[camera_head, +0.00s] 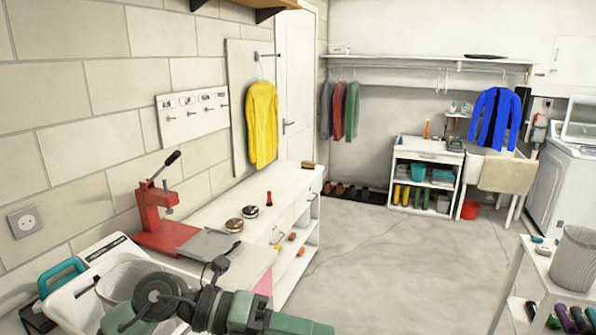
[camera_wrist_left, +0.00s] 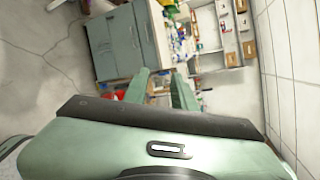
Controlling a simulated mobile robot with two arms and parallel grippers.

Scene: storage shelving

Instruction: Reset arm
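My left arm (camera_head: 245,312) crosses the bottom of the head view, with a dark round joint and grey-green links. Its fingertips do not show there. In the left wrist view my left gripper (camera_wrist_left: 160,74) has its two green fingers apart, with nothing between them and the background showing through the gap. It touches nothing that I can see. My right arm and right gripper are not in view.
A white bench (camera_head: 225,205) with a red press (camera_head: 160,215) stands along the left wall, close to my arm. A white rack (camera_head: 550,285) is at right. The floor (camera_head: 400,260) between is clear. A grey cabinet (camera_wrist_left: 120,45) shows sideways in the wrist view.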

